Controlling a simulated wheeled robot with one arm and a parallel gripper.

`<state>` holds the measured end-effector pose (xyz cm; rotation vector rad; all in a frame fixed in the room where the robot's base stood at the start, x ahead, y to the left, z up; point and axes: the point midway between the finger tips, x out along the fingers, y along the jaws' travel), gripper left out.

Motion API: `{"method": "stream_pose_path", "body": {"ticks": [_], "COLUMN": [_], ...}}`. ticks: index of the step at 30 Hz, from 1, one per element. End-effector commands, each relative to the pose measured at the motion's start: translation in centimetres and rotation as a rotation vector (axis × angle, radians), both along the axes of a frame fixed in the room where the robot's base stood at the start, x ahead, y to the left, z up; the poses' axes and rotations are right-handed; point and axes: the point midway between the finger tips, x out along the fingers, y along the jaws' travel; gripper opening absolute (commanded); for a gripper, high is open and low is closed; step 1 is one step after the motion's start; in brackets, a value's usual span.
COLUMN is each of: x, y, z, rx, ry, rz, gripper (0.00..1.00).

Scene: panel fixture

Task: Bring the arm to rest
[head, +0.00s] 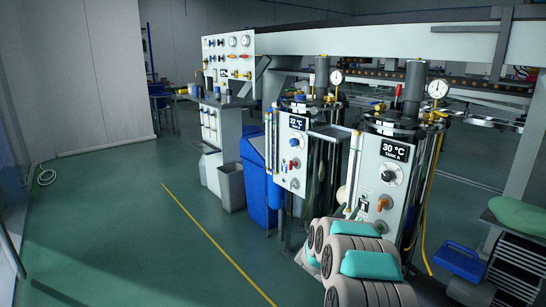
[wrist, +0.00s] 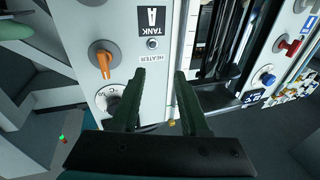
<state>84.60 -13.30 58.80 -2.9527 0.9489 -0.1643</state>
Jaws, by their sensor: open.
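My gripper (wrist: 160,74) is open in the wrist view, its two dark green fingers apart with nothing between them. It is in front of the white Tank A panel (wrist: 168,40), which appears turned in that view. An orange knob (wrist: 103,60) and a round dial knob (wrist: 111,97) lie left of the fingers. In the head view the same panel (head: 370,186) has a display reading 30 °C (head: 394,149). My grey and teal arm (head: 365,262) is low in front of it; my gripper cannot be made out there.
A second panel (head: 292,160) reading 22 °C stands to the left, with blue and red knobs. A blue bin (head: 256,190) and a grey bin (head: 230,187) stand beyond it. The green floor (head: 130,225) at left is clear.

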Motion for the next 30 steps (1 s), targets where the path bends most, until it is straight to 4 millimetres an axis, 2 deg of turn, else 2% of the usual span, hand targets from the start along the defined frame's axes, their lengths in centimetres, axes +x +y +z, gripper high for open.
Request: {"method": "stream_pose_path", "body": {"ticks": [1, 7, 11, 14, 18, 23, 29, 30], "x": [0.2, -0.7, -2.9, -5.4, -10.1, -16.8, -26.8, -29.1], "y": [1.2, 7.1, 10.9, 13.5, 16.6, 19.1, 20.3, 20.3], "z": [1.0, 2.4, 3.1, 3.7, 3.9, 4.0, 3.5, 3.4], "rx": [0.041, 0.186, 0.257, 0.302, 0.35, 0.387, 0.419, 0.423], "ry": [0.026, 0.18, 0.294, 0.386, 0.534, 0.713, 0.955, 1.007], "rz": [0.052, 0.265, 0.391, 0.477, 0.583, 0.674, 0.735, 0.74], "gripper": [0.45, 0.45, 0.45, 0.45, 0.45, 0.45, 0.45, 0.45]}}
